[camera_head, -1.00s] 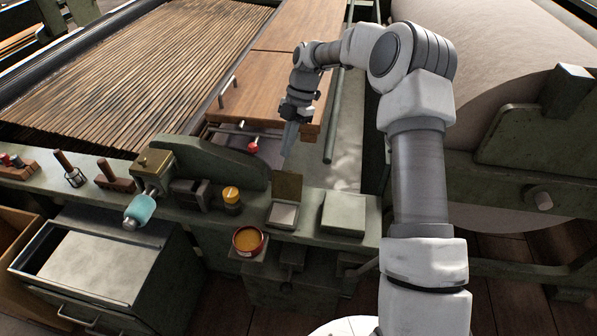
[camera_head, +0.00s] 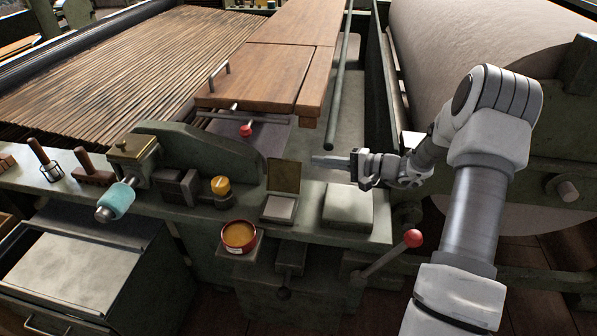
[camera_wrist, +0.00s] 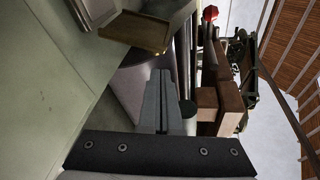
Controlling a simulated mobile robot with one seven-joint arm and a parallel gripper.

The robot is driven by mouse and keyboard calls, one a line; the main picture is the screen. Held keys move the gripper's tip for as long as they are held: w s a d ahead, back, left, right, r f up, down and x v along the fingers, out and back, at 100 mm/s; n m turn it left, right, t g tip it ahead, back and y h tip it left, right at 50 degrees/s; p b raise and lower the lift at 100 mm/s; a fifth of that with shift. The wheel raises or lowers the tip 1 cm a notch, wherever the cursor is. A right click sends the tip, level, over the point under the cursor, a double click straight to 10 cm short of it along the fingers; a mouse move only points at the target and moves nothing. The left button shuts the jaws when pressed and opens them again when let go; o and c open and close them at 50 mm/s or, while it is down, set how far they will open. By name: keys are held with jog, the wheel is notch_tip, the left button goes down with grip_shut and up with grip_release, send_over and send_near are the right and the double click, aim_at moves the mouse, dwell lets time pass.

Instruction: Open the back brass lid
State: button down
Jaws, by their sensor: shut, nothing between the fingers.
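A square brass lid (camera_head: 284,176) stands raised at the back edge of a small box with a pale top or inside (camera_head: 279,208), on the green ledge. In the wrist view, a brass-edged tray-like piece (camera_wrist: 140,30) at the top looks like this lid and box. A second brass lid (camera_head: 131,147), with a small knob, lies flat on a box at the left. I cannot tell which one the task calls the back one. My gripper (camera_head: 315,160) is shut and empty, pointing left, just right of the raised lid and apart from it. Its fingers show in the wrist view (camera_wrist: 163,78).
A closed grey-green box (camera_head: 348,207) stands right of the raised lid. An amber-filled tin (camera_head: 239,237), a yellow-capped jar (camera_head: 221,187) and a red-knobbed lever (camera_head: 413,238) are near. A wooden board (camera_head: 265,75) and a steel rod (camera_head: 338,90) lie behind. A large roller (camera_head: 480,60) stands right.

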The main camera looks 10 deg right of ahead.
aim_at(298, 161)
jog(key=d+f+m, duration=0.1)
jog(key=w+d+f+m+t, duration=0.1)
jog(key=d+f+t, duration=0.1)
jog(key=shift+w+m+h+b, duration=0.25)
jog(key=shift+m+h+b, duration=0.1)
jog(key=shift+m+h, duration=0.05)
jog(key=w+a, duration=0.1)
jog(key=a, duration=0.1)
jog(key=w+a+b, duration=0.1)
jog(key=a, duration=0.2)
jog(key=w+a+b, duration=0.1)
jog(key=w+a, duration=0.1)
jog(key=a, duration=0.1)
jog(key=shift+w+f, duration=0.1)
jog(key=shift+f, duration=0.1)
jog(key=shift+s+a+r, duration=0.25)
jog(key=shift+s+a, duration=0.1)
jog(key=shift+s, duration=0.3)
jog(key=shift+b, duration=0.35)
jog(key=shift+s+t+b, duration=0.1)
jog(key=shift+t+b, duration=0.2)
jog(key=shift+b, duration=0.15)
jog(key=shift+s+a+r+n+b, duration=0.1)
jog(key=shift+s+r+n+b, duration=0.15)
jog(key=shift+n+b, duration=0.45)
jog(key=shift+s+a+r, duration=0.2)
jog(key=shift+s+r, duration=0.25)
jog(key=shift+r, duration=0.1)
